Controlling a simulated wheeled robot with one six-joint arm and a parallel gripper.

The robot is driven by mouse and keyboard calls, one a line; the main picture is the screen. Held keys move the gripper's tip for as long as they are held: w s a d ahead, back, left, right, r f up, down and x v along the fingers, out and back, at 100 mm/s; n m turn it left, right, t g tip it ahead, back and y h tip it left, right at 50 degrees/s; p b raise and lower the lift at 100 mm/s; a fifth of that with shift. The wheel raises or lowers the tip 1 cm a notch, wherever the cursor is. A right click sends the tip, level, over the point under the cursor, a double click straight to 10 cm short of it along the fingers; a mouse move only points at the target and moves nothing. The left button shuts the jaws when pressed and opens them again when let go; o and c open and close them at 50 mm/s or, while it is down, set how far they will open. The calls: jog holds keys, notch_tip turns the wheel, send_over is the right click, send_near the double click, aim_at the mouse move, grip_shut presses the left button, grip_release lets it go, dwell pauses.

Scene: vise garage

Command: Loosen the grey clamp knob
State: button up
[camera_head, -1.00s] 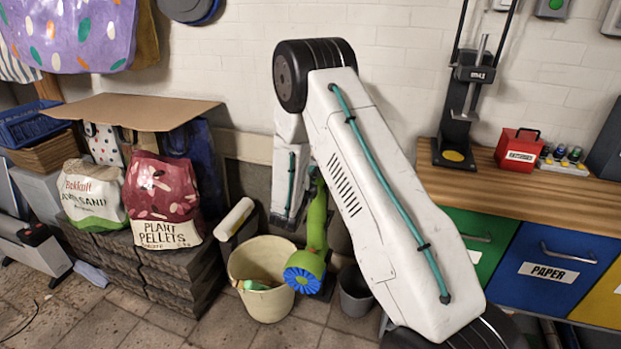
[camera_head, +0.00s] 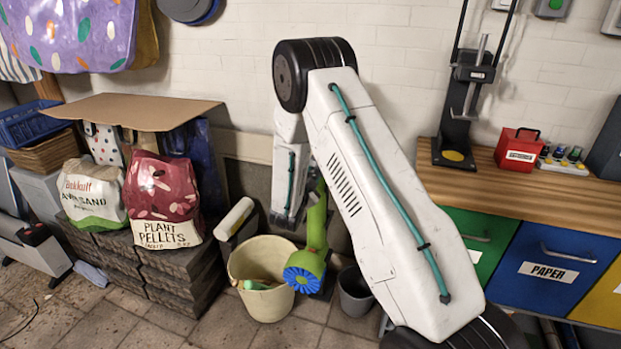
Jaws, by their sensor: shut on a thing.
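My white arm fills the middle of the view. It rises from the lower right, bends at a black joint and runs down towards the floor by the back wall. My gripper's fingers do not show, and I cannot see what is between them. No grey clamp knob can be made out; the part of the scene behind my arm is hidden. A green body with a ribbed blue round end (camera_head: 303,280) shows beside the lower arm, in front of the wall. I cannot tell whether it is joined to my arm.
A cream bucket (camera_head: 262,308) and a dark grey bucket (camera_head: 355,293) stand on the floor. Bags, including plant pellets (camera_head: 163,200), sit on stacked blocks at left. At right a wooden bench (camera_head: 475,186) holds a black stand (camera_head: 463,110) and a red box (camera_head: 519,148).

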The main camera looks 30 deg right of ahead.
dwell(0.5)
jog(key=o, duration=1)
jog(key=shift+c, duration=0.2)
jog(key=v, duration=0.8)
